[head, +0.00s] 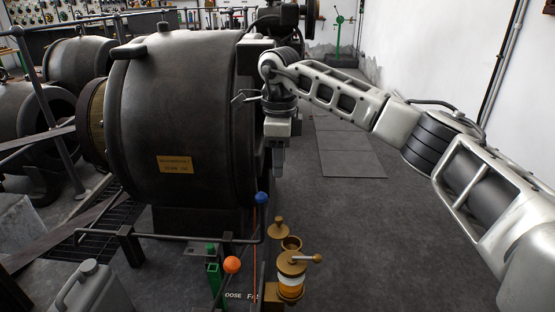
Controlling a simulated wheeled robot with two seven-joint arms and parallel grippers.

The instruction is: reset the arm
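My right arm (340,88) reaches in from the right edge and bends down beside the big dark dynamo (180,110). My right gripper (279,162) points down just right of the dynamo's end, above the floor. Its fingers are small and seen edge-on, so I cannot tell whether they are open or shut. I see nothing hanging from it. My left gripper is not in view.
Below stand a lever with an orange ball (232,265), a blue-knobbed rod (262,198) and a brass oiler (291,275). A grey can (92,290) is at lower left. Railings (52,115) run on the left. The floor (390,235) right of the dynamo is clear.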

